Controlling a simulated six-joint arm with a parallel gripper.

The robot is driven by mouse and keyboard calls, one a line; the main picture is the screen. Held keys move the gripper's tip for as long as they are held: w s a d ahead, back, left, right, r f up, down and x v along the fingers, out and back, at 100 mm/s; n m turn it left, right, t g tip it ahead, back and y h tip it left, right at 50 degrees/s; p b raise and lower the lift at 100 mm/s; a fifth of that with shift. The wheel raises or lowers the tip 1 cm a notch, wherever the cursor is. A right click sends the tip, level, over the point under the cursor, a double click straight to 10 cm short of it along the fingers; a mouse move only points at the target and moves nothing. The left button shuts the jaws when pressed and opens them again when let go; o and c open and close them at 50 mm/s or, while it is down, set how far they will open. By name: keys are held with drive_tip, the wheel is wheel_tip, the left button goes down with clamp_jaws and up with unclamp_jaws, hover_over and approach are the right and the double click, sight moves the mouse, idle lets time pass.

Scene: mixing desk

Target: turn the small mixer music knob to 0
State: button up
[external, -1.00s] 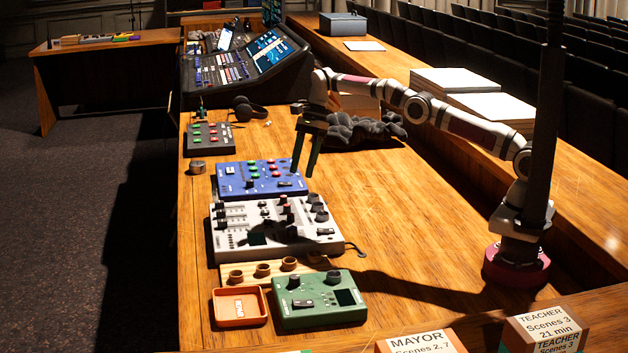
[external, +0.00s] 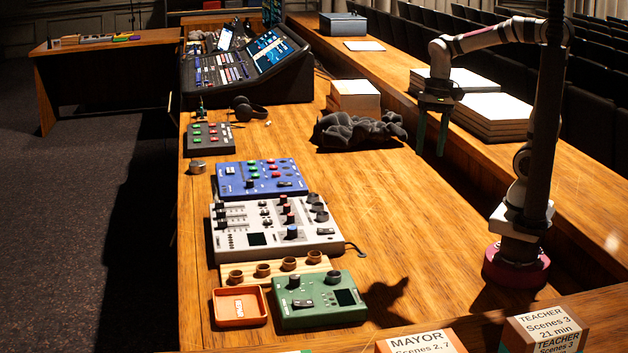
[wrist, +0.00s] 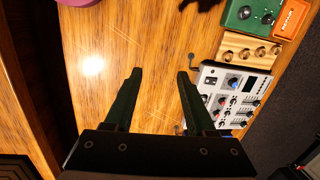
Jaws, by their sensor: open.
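The small mixer (external: 265,240) is a white-grey box with sliders, several knobs and a small dark screen. It stands on the desk between a blue box and a wooden strip. A blue knob (external: 292,232) stands near its front; it also shows in the wrist view (wrist: 232,83). Other knobs have red or dark caps. The labels are too small to read, so I cannot tell which is the music knob or where it points. My gripper (external: 431,148) is open and empty, raised to the right of the mixer. Its fingers (wrist: 159,75) point down, apart from everything.
A blue box (external: 262,190) stands behind the mixer. In front are a wooden strip with round rings (external: 235,276), a green box (external: 318,315) and an orange tray (external: 240,322). A dark crumpled cloth (external: 355,130) lies further back. The desk right of the mixer is clear.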

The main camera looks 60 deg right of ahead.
drive_tip(key=w+d+f+n+t+h, duration=0.1)
drive_tip(key=d+f+n+t+h, duration=0.2)
drive_tip(key=d+f, duration=0.35)
drive_tip(key=w+d+f+n+t, duration=0.1)
drive_tip(key=w+f+n+t, duration=0.1)
drive_tip(key=w, duration=0.4)
drive_tip(key=w+d+f+n+t, duration=0.1)
drive_tip(key=w+f+n, duration=0.15)
drive_tip(key=w, duration=0.35)
drive_tip(key=n+t+y, duration=0.5)
drive_tip(key=n+y, duration=0.2)
drive_tip(key=y, duration=0.2)
approach(292, 214)
drive_tip(key=x, duration=0.8)
drive_tip(key=shift+w+a+f, duration=0.1)
drive_tip(key=shift+w+a, duration=0.15)
drive_tip(key=shift+a, duration=0.1)
clamp_jaws()
